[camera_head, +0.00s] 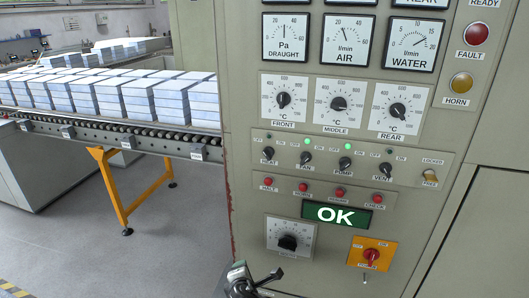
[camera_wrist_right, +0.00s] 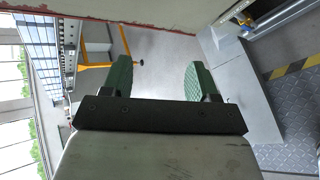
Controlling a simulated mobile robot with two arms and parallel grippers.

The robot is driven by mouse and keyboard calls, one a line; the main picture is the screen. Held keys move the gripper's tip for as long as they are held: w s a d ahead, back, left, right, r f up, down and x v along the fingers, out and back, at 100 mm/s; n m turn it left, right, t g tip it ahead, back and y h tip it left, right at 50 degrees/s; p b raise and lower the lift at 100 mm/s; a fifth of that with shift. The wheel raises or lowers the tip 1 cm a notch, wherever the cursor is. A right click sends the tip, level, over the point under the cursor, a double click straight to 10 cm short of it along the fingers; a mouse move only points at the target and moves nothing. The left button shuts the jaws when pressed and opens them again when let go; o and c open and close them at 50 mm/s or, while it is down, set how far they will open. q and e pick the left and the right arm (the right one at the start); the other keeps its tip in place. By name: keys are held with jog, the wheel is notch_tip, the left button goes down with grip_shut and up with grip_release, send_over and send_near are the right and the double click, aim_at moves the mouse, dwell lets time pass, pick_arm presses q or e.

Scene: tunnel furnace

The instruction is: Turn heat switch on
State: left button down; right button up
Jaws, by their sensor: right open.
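The heat switch (camera_head: 268,153) is a small black knob at the left end of the switch row on the grey-green panel. No green lamp is lit above it, while green lamps glow above the fan switch (camera_head: 306,158) and the pump switch (camera_head: 345,163). My right gripper (camera_head: 256,278) is at the bottom of the head view, below the heat switch and apart from it, near the panel's lower left. In the right wrist view its green-padded fingers (camera_wrist_right: 158,68) are spread with nothing between them. My left gripper is not in view.
The vent switch (camera_head: 384,171) ends the row on the right. Red buttons (camera_head: 303,188), a lit OK display (camera_head: 337,214), a black dial (camera_head: 288,242) and an orange-plated red switch (camera_head: 371,254) sit below. A conveyor (camera_head: 110,138) with pale blocks stands left. Floor is open in front of it.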

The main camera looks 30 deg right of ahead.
notch_tip(320, 180, up, 19)
jog(key=w+d+t+h, duration=0.2)
jog(key=w+h, duration=0.1)
jog(key=h, duration=0.1)
jog(key=h+p, duration=0.2)
jog(key=h, duration=0.2)
send_near(266, 156)
jog(key=shift+m, duration=0.4)
jog(key=p+x, duration=0.3)
jog(key=x, duration=0.5)
jog(key=shift+w+d+r, duration=0.15)
jog(key=shift+d+r, duration=0.05)
jog(key=shift+d, duration=0.15)
jog(key=shift+w+d+f, duration=0.1)
jog(key=shift+w+d, duration=0.3)
jog(key=c, duration=0.9)
jog(key=shift+f, duration=0.1)
jog(key=shift+c, duration=0.2)
